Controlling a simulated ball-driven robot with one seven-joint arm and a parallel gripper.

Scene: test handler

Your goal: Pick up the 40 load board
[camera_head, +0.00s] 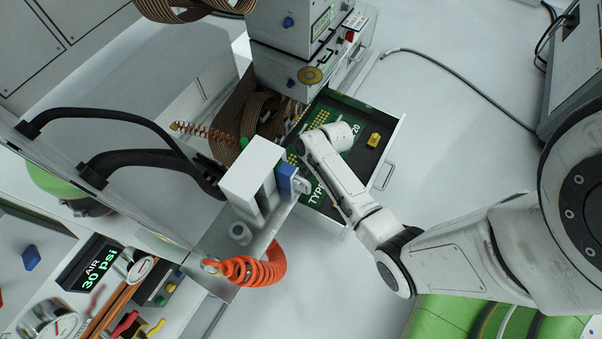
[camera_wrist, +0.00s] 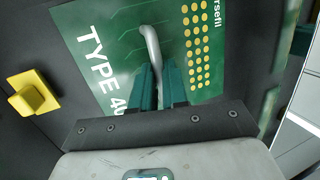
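The load board (camera_wrist: 120,72) is a green panel marked "TYPE 40", with rows of yellow dots and a curved grey handle (camera_wrist: 150,45). It lies in an open drawer, and the head view also shows the board (camera_head: 316,193), partly covered by my arm. In the wrist view, the green fingers of my gripper (camera_wrist: 161,88) are at the handle, one on each side, with a narrow gap between them. The handle's lower end runs into this gap. I cannot tell whether the fingers press on it. The fingertips are hidden behind my wrist in the head view.
A yellow block (camera_head: 374,139) stands in the drawer (camera_head: 392,140) beside the board; it also shows in the wrist view (camera_wrist: 33,93). A white machine box with a blue part (camera_head: 287,178) stands close left of my arm. An orange coiled hose (camera_head: 253,271) hangs below.

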